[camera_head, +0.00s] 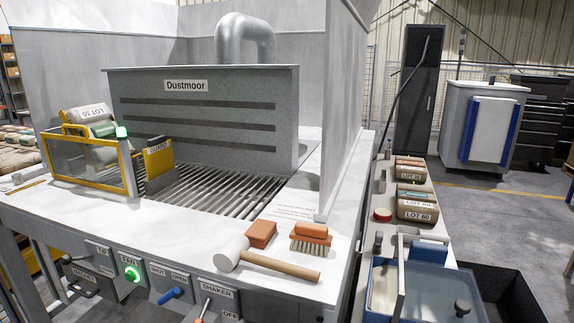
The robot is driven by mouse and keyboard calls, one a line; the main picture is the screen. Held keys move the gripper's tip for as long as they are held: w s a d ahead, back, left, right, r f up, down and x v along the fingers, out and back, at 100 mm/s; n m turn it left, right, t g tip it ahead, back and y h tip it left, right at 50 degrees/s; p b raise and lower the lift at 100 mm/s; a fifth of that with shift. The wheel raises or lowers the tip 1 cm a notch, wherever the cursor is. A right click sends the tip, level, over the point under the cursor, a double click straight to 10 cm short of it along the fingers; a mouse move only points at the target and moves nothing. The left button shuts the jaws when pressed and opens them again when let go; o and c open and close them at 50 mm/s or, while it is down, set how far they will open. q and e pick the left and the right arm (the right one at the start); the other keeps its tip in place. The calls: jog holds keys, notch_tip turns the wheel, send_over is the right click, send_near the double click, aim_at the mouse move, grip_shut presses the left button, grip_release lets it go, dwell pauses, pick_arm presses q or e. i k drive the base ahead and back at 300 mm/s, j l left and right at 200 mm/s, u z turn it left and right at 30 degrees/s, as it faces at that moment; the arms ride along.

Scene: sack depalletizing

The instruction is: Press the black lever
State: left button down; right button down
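A dark bar-like handle (88,267) juts from the labelled front panel at the lower left of the bench; it looks like the black lever, but it is small and its position is hard to tell. Beside it are a panel with a glowing green button (132,274) marked FAN, a blue handle (170,295) under a SHUT/OPEN label, and an orange-tipped handle (199,320) by the SHAKER plate, cut off by the lower edge. Neither of my grippers is in view.
The white bench (50,205) carries a slatted grate (215,190), a yellow-framed guard with a sack (85,115), a mallet (270,262), an orange block (261,233) and a brush (311,238). Right is a side shelf with packs (416,207) and a blue tray (440,278).

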aim_at(66, 259)
jog(key=u, duration=1.5)
